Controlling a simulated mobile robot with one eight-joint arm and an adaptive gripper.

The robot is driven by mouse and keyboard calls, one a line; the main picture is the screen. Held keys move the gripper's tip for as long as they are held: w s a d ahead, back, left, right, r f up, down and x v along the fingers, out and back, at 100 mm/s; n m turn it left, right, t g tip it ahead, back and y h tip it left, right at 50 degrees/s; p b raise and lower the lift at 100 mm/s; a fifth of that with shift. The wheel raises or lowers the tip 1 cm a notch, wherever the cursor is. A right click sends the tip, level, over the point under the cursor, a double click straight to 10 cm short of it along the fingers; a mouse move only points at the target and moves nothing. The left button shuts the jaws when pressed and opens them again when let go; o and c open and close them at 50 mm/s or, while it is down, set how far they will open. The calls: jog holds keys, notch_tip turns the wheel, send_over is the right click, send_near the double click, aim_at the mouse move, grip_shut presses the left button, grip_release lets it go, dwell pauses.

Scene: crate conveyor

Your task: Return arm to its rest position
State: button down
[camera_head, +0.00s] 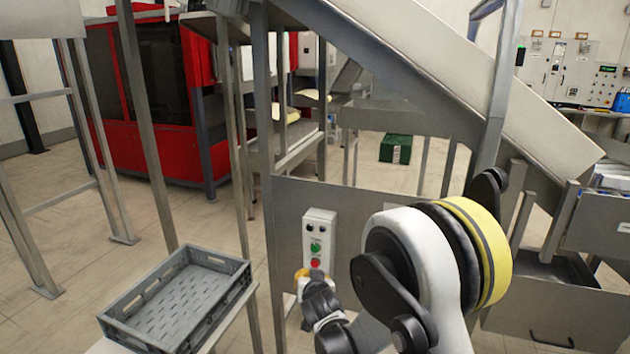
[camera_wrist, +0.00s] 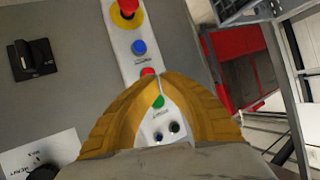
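My arm (camera_head: 415,265) reaches forward at the lower right of the head view, bent, with a white and yellow joint large in front. My gripper (camera_head: 303,278) is at the lower end of a white control box (camera_head: 320,228). In the wrist view my gripper (camera_wrist: 158,78) shows two yellow fingers whose tips come together, with nothing seen held. The box (camera_wrist: 125,65) lies behind them. Its green button (camera_wrist: 158,101) shows between the fingers and its red button (camera_wrist: 148,72) by the tips. Whether the tips touch the box cannot be told.
A grey crate (camera_head: 132,323) stands on a stand at the lower left. A sloping metal chute (camera_head: 450,65) and steel posts (camera_head: 262,150) stand close around my arm. A black rotary switch (camera_wrist: 32,60) is on the panel beside the box. Open floor (camera_head: 80,235) lies at the left.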

jog(key=s+d+r+g+h, duration=0.2)
jog(key=s+d+r+g, duration=0.1)
jog(key=s+d+r, duration=1.2)
jog(key=s+d+g, duration=0.1)
jog(key=s+d, duration=0.1)
jog(key=s, duration=0.9)
jog(key=s+d+f+g, duration=0.1)
jog(key=s+d, duration=0.2)
jog(key=s, duration=0.8)
jog(key=shift+d+g, duration=0.3)
jog(key=shift+d, duration=0.05)
jog(key=shift+w, duration=0.1)
